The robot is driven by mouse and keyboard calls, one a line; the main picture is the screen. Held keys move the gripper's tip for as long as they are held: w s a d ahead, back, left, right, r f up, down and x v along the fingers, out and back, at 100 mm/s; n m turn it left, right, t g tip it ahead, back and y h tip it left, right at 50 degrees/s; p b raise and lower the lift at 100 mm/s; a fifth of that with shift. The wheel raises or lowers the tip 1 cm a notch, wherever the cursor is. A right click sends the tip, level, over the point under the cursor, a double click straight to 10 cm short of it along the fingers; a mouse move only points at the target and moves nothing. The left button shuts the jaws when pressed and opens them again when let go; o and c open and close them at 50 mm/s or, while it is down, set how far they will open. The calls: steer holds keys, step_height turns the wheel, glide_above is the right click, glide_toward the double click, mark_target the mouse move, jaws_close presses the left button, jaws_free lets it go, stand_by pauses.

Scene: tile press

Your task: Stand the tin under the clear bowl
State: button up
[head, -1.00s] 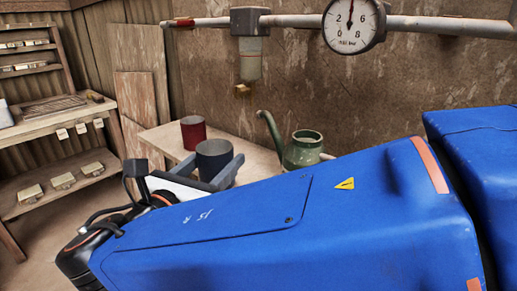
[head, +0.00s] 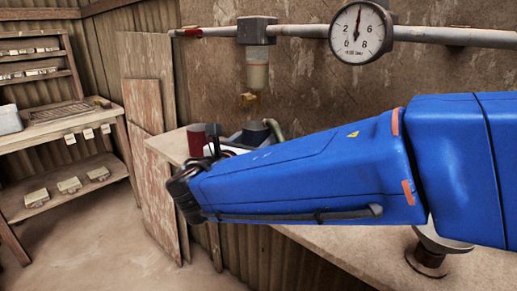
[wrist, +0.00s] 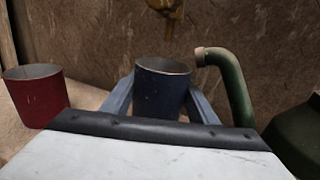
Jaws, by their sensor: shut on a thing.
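The dark blue tin (wrist: 161,92) stands upright between the two grey fingers of my gripper (wrist: 160,100), which is shut on it. In the head view the tin (head: 262,130) shows only in part behind my blue arm. The clear bowl (head: 257,76) hangs below a grey fitting on the wall pipe, with a brass tap (head: 249,100) at its bottom. In the wrist view the tap (wrist: 167,9) shows above and beyond the tin, nearly in line with it. I cannot tell whether the tin touches the bench.
A red tin (wrist: 36,98) stands to the left on the bench (head: 165,147). A green watering can's spout (wrist: 237,88) rises close to the right of the tin; its body (wrist: 298,140) is farther right. A gauge (head: 360,32) sits on the pipe.

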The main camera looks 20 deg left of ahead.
steer(key=shift+w, duration=0.55)
steer(key=shift+s+f, duration=0.1)
steer(key=shift+f, duration=1.65)
steer(key=o, duration=1.1)
steer(key=shift+f, duration=0.15)
steer(key=shift+o, duration=0.2)
steer(key=shift+s, duration=0.25)
steer(key=s, duration=1.1)
steer(key=shift+s+a, duration=0.25)
steer(key=shift+a, duration=0.15)
